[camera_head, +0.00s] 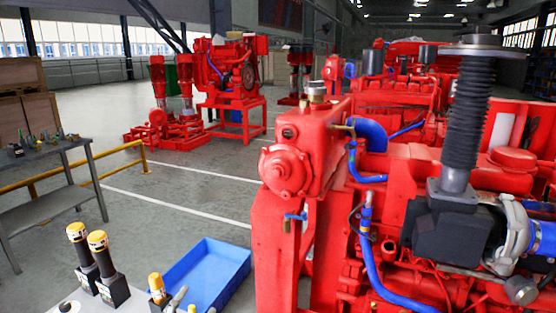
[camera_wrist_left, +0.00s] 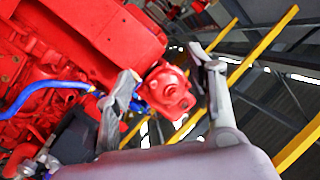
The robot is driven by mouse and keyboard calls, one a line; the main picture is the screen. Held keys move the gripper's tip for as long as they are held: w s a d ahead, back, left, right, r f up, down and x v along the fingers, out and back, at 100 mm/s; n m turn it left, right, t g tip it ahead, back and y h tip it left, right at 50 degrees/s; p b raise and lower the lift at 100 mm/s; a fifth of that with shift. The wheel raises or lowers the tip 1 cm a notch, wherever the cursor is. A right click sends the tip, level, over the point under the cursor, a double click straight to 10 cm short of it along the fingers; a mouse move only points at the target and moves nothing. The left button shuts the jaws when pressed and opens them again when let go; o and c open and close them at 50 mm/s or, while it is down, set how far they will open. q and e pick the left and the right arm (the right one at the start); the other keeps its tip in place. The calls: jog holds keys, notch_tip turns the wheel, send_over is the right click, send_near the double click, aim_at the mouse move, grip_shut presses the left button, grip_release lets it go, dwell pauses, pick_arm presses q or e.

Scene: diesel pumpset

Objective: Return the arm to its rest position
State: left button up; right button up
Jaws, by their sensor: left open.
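My left gripper (camera_head: 192,302) shows only in part at the bottom of the head view, near a yellow-capped item (camera_head: 157,285). In the left wrist view my left gripper (camera_wrist_left: 166,68) has its two grey fingers spread apart with nothing held between them. Beyond the fingers is a round red housing (camera_wrist_left: 168,90) of the engine, apart from them as far as I can tell. The red diesel pumpset (camera_head: 310,160) fills the right of the head view. My right gripper is not in view.
A blue tray (camera_head: 237,262) lies left of the pumpset. Two black cylinders with yellow caps (camera_head: 98,242) stand at the lower left. A grey table (camera_head: 70,146) and a yellow rail (camera_head: 115,148) are at the left. Grey floor (camera_head: 190,195) lies open between.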

pick_arm(q)
jog(key=s+a+f+n+g+y, duration=0.1)
jog(key=s+a+f+n+g, duration=0.1)
jog(key=s+f+g, duration=0.35)
jog(key=s+a+f+n+g+y, duration=0.1)
jog(key=s+a+f+n+g, duration=0.1)
jog(key=s+f, duration=0.5)
jog(key=s+f+n+g+h, duration=0.1)
jog(key=s+f+g, duration=0.25)
jog(key=s, duration=0.25)
jog(key=s+f+n+g, duration=0.1)
jog(key=s+f+g, duration=0.1)
jog(key=s+f, duration=0.35)
jog(key=s+f+g, duration=0.1)
jog(key=s+f, duration=0.1)
jog(key=f, duration=1.2)
jog(key=s+f+g, duration=0.1)
jog(key=s+f, duration=0.1)
jog(key=f, duration=1.1)
jog(key=s+a+f+g, duration=0.1)
jog(key=s+a+f, duration=0.1)
jog(key=s+f, duration=1.2)
jog(key=shift+s+a+m, duration=0.3)
jog(key=shift+s, duration=0.6)
